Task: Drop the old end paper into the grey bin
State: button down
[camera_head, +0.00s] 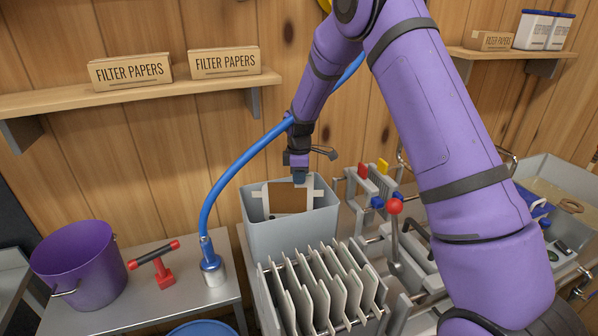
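The old end paper (287,199) is a pale sheet with a brown middle and side tabs. It is upright at the mouth of the grey bin (285,238), its lower part inside the rim. My gripper (299,179) points down over the bin and appears shut on the paper's top edge, right of its middle. The fingers are small in this view. Whether the paper touches the bin's floor or walls is hidden.
A rack of several pale plates (322,285) stands in front of the bin. A red-knobbed lever (395,207) is to the right. A blue hose (222,190), purple bucket (80,262) and red T-handle (160,268) are to the left. A shelf (140,97) runs behind.

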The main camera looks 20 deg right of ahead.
jog(key=c, duration=0.9)
grip_release()
jog(key=shift+c, duration=0.2)
jog(key=shift+r, duration=4)
